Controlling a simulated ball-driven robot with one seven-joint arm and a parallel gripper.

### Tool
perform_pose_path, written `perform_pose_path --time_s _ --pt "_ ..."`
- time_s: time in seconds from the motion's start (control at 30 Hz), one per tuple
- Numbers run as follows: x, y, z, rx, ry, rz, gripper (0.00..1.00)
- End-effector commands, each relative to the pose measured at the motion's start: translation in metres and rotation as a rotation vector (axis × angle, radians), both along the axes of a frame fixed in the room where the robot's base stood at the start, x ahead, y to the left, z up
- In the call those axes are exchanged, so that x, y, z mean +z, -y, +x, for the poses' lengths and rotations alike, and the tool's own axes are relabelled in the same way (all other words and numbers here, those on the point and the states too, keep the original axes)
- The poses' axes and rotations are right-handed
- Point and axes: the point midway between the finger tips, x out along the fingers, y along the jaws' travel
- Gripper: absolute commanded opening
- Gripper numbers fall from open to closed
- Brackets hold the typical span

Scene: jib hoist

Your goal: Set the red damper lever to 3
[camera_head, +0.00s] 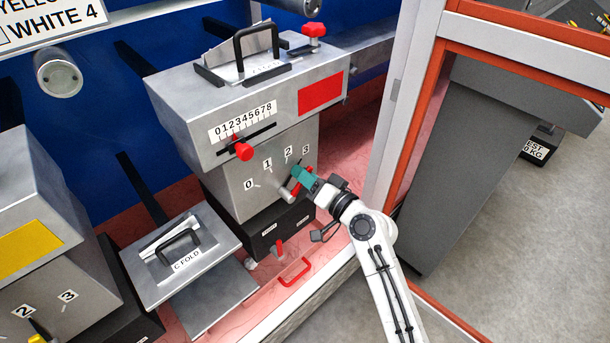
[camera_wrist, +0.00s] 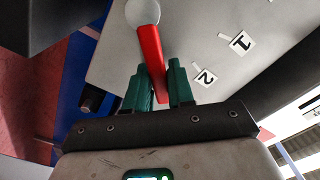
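The red damper lever (camera_wrist: 151,58) runs from a round silver hub (camera_wrist: 142,12) to between my green fingertips in the wrist view. In the head view, the lever (camera_head: 296,187) is partly hidden by my gripper (camera_head: 302,177). The fingers (camera_wrist: 161,88) stand on both sides of the lever's end, with almost no gap, and look shut on it. The lever points past the 2 label (camera_wrist: 205,77), on the side away from 1. The scale on the grey box reads 0 to 3; the 3 label (camera_head: 306,150) shows just above my gripper but is not visible in the wrist view.
A red slider knob (camera_head: 243,151) sits under a 0-to-8 scale above. A smaller red lever (camera_head: 278,248) and a red handle (camera_head: 294,271) are below. A yellow-marked box (camera_head: 30,240) stands at left. An orange-edged frame (camera_head: 412,120) rises close to my arm's right.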

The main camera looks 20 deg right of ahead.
Motion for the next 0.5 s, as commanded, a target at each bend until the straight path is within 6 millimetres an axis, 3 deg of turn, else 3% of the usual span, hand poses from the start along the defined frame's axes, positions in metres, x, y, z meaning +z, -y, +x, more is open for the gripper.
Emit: perform_pose_path --time_s 0.2,0.5 --pt "-0.0007 0.0010 -0.0002 -0.002 -0.001 0.000 0.43" --pt "-0.0008 0.0017 -0.0032 -0.002 -0.001 0.000 0.43"
